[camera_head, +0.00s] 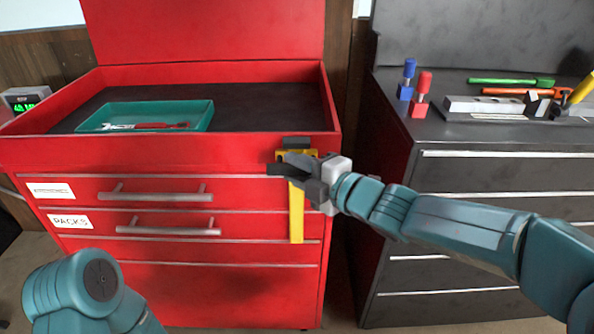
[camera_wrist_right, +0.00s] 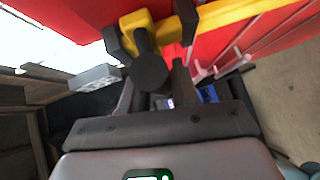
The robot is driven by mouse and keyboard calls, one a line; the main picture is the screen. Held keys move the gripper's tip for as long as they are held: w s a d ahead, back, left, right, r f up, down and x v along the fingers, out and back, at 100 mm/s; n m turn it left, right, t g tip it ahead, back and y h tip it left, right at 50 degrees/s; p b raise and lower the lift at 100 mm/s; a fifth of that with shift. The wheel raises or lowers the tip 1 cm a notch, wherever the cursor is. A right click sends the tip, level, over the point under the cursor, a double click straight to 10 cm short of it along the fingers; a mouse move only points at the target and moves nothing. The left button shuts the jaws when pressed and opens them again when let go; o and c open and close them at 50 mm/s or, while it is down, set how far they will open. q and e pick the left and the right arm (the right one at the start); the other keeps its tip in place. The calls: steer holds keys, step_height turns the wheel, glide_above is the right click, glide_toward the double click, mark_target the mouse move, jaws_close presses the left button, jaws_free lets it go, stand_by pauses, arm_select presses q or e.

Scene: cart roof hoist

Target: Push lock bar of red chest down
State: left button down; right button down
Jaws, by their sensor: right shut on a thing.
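The red chest (camera_head: 170,285) stands at the left, its lid raised. Its yellow lock bar (camera_head: 296,212) runs upright down the front right side, over the drawer edges, and also shows in the right wrist view (camera_wrist_right: 235,14). My right gripper (camera_head: 288,166) is at the bar's top end, shut on the lock bar there; its dark fingers hide part of it. In the right wrist view the fingers sit either side of the yellow end, with a dark round knob (camera_wrist_right: 150,73) in front. My left arm shows at the lower left, but its gripper is out of view.
A teal tray (camera_head: 205,117) with a tool lies in the chest's open top. Two chest drawers have bar handles (camera_head: 155,196). A dark cabinet (camera_head: 500,175) stands close at the right, with blue and red pieces (camera_head: 420,97) and several tools on top.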

steer(key=shift+s+f, duration=0.1)
steer(key=shift+f, duration=0.35)
steer(key=c, duration=1)
jaws_free()
steer(key=shift+o, duration=0.3)
steer(key=shift+d+r, duration=0.1)
steer(key=shift+r, duration=0.1)
steer(key=p+v, duration=0.2)
steer(key=v, duration=1.4)
steer(key=shift+r, duration=0.2)
steer(key=shift+s, duration=0.15)
